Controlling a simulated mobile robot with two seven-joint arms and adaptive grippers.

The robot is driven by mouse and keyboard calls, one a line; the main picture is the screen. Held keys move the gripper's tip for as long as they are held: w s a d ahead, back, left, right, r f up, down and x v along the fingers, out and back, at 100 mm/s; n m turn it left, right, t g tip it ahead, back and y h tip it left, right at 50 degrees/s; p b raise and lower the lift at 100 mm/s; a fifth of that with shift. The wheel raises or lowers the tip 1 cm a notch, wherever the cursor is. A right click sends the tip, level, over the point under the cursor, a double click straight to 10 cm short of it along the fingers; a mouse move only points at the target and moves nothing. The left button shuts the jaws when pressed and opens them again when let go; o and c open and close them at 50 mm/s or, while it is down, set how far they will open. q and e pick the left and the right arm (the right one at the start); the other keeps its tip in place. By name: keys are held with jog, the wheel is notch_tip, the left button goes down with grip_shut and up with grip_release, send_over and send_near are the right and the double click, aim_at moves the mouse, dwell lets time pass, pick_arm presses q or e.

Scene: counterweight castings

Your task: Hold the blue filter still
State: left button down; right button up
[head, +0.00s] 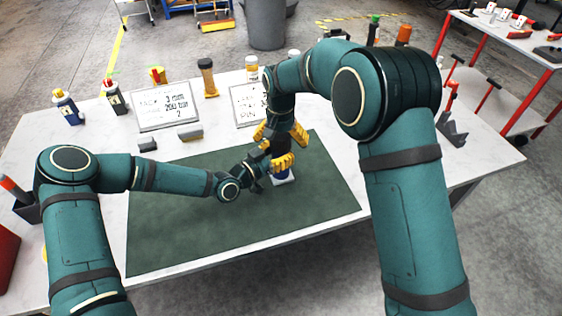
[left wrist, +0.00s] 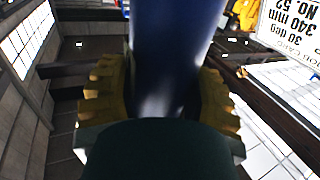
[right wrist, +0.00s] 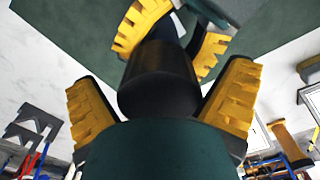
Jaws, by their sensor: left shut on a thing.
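The blue filter (left wrist: 172,45) fills the upper middle of the left wrist view, between the yellow fingers of my left gripper (left wrist: 160,100). In the head view its blue and white lower end (head: 284,178) shows below my left gripper (head: 282,163), on the green mat (head: 200,225). My left gripper is shut on it. A black cylindrical piece (right wrist: 158,82) sits above the left gripper's fingers in the right wrist view. My right gripper (head: 280,133) is above it with spread yellow fingers on either side, apart from the piece. Much of the filter is hidden by my grippers.
Two white sign boards (head: 166,106) stand behind the mat. Two small grey blocks (head: 190,134) lie near the left one. Several bottles line the back of the white table (head: 225,95). A dark bracket (head: 452,130) is at the right. The mat's left half is mostly clear under my left arm.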

pick_arm(q)
jog(key=shift+f, duration=0.1)
pick_arm(e)
notch_tip(320, 180, up, 12)
dwell(0.5)
pick_arm(q)
jog(key=shift+c, duration=1.1)
grip_release()
jog(key=v, duration=1.2)
